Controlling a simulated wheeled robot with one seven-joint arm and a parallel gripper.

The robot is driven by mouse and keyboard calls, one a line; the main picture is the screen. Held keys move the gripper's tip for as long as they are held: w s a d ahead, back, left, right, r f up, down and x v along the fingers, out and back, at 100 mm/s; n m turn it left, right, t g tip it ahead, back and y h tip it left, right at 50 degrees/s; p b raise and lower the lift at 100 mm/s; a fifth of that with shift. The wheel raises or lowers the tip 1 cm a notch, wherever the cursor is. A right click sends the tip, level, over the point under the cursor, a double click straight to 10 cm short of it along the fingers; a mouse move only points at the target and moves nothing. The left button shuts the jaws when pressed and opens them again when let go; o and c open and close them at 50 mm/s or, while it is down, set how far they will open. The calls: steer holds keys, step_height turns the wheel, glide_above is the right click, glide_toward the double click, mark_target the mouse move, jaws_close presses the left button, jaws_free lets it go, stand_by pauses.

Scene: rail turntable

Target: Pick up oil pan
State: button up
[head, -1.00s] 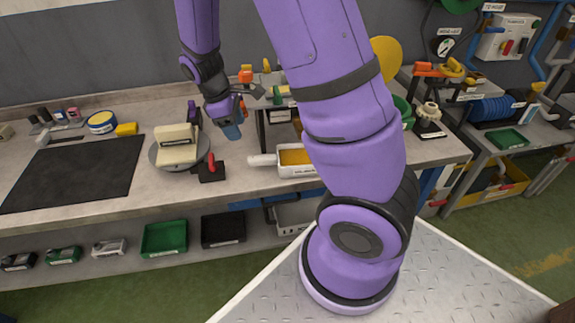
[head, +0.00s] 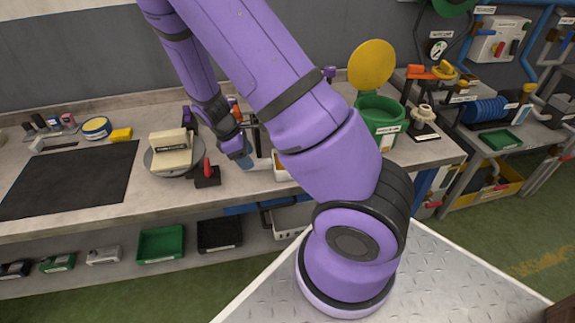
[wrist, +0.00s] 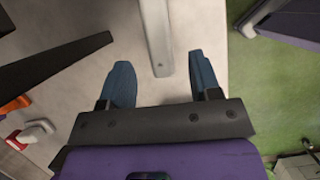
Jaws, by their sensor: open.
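The oil pan (head: 280,168) is a white tray with amber contents on the workbench. My arm hides most of it in the head view. Its pale handle (head: 264,161) points left toward my gripper (head: 243,156). In the wrist view, a pale bar (wrist: 156,35), which looks like that handle, comes down from the top edge. Its end lies between the two blue fingers of my gripper (wrist: 160,62), with a gap on either side. The gripper is open and holds nothing.
A round turntable (head: 150,165) with a cream block and a black box with a red lever (head: 207,177) stand left of my gripper. A green bin (head: 385,118) with its yellow lid raised stands at the right. The black mat (head: 70,180) is clear.

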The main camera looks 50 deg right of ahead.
steer(key=shift+s+x, duration=0.1)
steer(key=shift+x, duration=1.1)
steer(key=shift+s+x, duration=0.15)
steer(key=shift+x, duration=1.05)
steer(key=shift+d+r, duration=0.15)
jaws_close()
